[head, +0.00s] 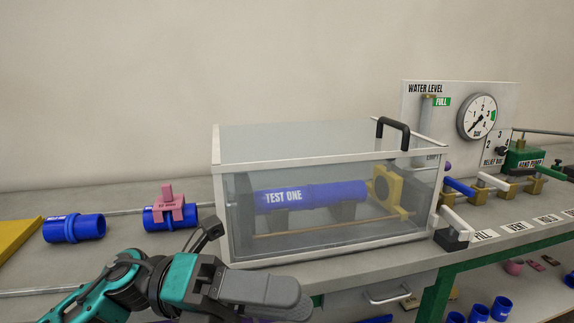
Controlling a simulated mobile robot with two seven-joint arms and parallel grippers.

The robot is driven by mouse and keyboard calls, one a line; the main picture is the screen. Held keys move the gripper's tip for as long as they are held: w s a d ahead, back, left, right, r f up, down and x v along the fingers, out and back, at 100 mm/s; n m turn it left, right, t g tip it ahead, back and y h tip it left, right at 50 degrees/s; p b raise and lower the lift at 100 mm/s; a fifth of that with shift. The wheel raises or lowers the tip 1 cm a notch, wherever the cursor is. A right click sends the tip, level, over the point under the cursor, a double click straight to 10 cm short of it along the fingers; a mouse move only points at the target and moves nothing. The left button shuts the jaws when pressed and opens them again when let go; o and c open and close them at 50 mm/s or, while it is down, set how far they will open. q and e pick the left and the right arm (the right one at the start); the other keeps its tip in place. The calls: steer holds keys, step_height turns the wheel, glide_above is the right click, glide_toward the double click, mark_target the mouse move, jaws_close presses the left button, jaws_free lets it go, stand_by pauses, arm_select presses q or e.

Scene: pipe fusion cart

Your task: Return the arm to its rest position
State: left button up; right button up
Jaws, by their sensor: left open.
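My left arm comes in from the lower left in teal and black. Its gripper (255,268) is at the bottom centre, in front of the clear test tank (330,243). The gripper is open, and I see nothing held between its fingers. I cannot tell whether either touches the tank. Inside the tank lies a blue pipe (318,195) marked TEST ONE, with a yellow fitting (386,187) at its right end. My right gripper is not in view.
Blue couplings (74,228) lie on the bench at left, one with a pink clamp (169,202). A gauge panel (460,105), valve levers (460,187) and a green hand pump (524,157) stand at right. A lower shelf holds blue pieces (502,308). The space above the bench at left is free.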

arm_select(q)
steer(key=w+a+f+n+t+y+p, duration=0.1)
steer(key=w+a+f+n+t+y, duration=0.3)
steer(key=n+t, duration=0.55)
steer(key=w+a+f+n+t+y+p, duration=0.1)
steer(key=w+a+f+n+t+y, duration=0.3)
steer(key=n, duration=0.9)
steer(key=w+a+f+n+t+y+p, duration=0.1)
steer(key=w+a+f+n+t, duration=0.1)
steer(key=f+n+t, duration=0.65)
steer(key=s+a+f+n+g+y, duration=0.3)
steer(key=s+f+n+y, duration=0.1)
steer(key=f, duration=0.4)
steer(key=s+a+f+n+g+y+p, duration=0.1)
steer(key=s+a+f+n+g+y, duration=0.2)
steer(key=s+f+n, duration=0.4)
step_height(320, 180, down, 3)
steer(key=shift+s+a+r+n+y, duration=0.25)
steer(key=shift+s+a+y, duration=0.2)
steer(key=shift+s, duration=0.55)
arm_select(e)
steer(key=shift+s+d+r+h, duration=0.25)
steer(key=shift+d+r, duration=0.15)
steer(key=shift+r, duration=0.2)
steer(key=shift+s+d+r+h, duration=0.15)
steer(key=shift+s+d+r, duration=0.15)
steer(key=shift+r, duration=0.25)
